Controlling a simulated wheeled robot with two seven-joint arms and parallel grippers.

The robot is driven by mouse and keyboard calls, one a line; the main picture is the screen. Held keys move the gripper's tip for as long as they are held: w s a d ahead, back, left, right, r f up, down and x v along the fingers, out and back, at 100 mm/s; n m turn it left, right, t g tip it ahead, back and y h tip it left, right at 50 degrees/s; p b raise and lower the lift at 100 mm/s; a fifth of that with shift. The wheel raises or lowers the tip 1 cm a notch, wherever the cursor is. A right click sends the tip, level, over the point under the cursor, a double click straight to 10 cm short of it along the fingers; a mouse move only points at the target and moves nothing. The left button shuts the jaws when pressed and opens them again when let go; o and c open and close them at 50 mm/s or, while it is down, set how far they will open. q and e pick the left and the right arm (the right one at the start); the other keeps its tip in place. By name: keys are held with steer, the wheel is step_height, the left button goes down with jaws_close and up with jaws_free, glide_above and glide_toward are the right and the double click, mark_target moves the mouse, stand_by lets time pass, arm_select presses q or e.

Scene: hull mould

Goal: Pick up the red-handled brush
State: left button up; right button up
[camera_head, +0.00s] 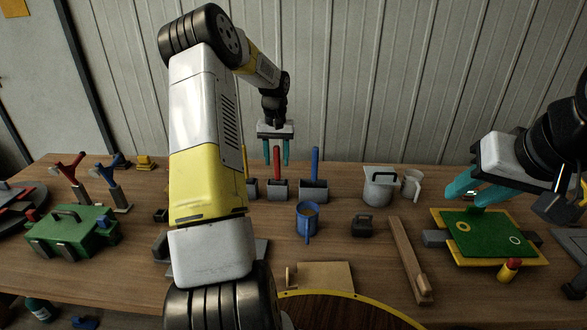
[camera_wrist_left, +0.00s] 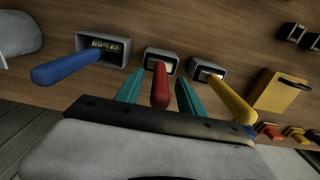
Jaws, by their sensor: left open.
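The red-handled brush (camera_head: 277,162) stands upright at the middle of the table, its lower end in a grey block-shaped base (camera_head: 278,190). My left gripper (camera_head: 276,158) is above it, pointing down, with its teal fingers apart. In the left wrist view, the red handle (camera_wrist_left: 160,84) lies between the two open fingers of the left gripper (camera_wrist_left: 160,78), with a gap on each side. My right gripper (camera_head: 476,190) is far to the right, over the green board, with its teal fingers apart and nothing between them.
A blue-handled tool (camera_head: 315,165) stands close right of the red one, and a yellow-handled one (camera_wrist_left: 222,98) on its other side. A blue mug (camera_head: 307,220), grey jug (camera_head: 379,186), wooden bar (camera_head: 408,260) and green board (camera_head: 485,236) occupy the table. A green case (camera_head: 70,232) sits left.

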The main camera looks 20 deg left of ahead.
arm_select(q)
steer(key=shift+c, duration=0.4)
jaws_close()
